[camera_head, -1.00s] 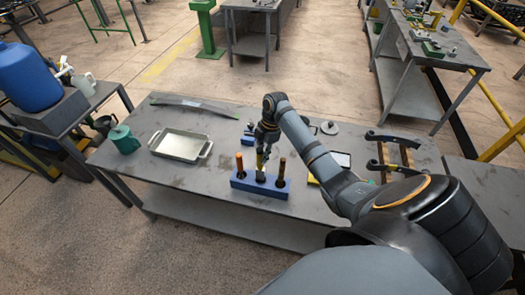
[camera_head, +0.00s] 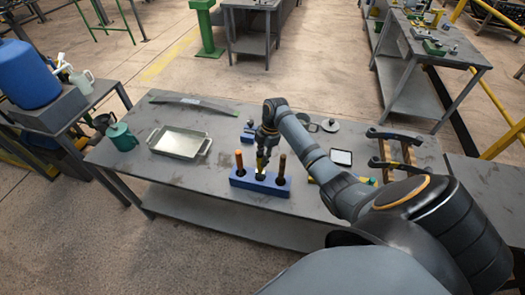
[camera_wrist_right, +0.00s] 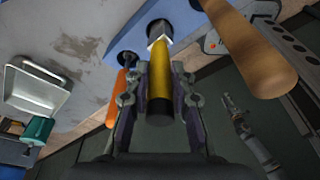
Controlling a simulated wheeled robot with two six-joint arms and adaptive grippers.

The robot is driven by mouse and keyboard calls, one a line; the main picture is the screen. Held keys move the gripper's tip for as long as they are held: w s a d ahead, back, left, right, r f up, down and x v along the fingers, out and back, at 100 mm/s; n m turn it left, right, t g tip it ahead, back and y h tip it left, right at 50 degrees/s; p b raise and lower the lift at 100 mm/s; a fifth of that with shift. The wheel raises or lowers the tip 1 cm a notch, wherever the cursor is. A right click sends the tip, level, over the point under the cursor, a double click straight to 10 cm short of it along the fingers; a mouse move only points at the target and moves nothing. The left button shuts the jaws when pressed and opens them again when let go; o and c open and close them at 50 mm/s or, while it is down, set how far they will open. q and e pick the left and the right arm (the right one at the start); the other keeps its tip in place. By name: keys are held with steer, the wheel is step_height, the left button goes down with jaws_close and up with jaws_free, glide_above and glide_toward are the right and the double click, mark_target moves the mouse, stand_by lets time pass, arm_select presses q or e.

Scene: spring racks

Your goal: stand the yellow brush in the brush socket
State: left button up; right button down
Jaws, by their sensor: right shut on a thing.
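The yellow brush (camera_wrist_right: 160,75) has a yellow handle with a dark end and a pale metal collar. My right gripper (camera_head: 264,150) is shut on its handle, with a finger on each side in the right wrist view (camera_wrist_right: 160,92). The blue brush socket block (camera_head: 240,183) stands on the table directly below the gripper. The brush's lower end is at the block's middle hole; how deep it sits, I cannot tell. An orange-handled tool (camera_head: 239,160) stands in the left hole and a brown-handled one (camera_head: 282,166) in the right hole. My left gripper is not in view.
A metal tray (camera_head: 180,143) and a green pot (camera_head: 122,137) are on the table's left. A dark-framed panel (camera_head: 341,157) and a rack with dark rails (camera_head: 395,150) are on the right. The table front left of the block is clear.

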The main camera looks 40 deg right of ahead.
steer(key=shift+f, duration=0.1)
stand_by(0.4)
steer(key=shift+d+b+x, duration=0.25)
steer(key=shift+b+x, duration=0.65)
steer(key=shift+x, duration=0.3)
steer(key=shift+f, duration=0.1)
steer(key=c, duration=1.1)
jaws_free()
steer(key=shift+o, duration=0.2)
steer(key=v, duration=1.2)
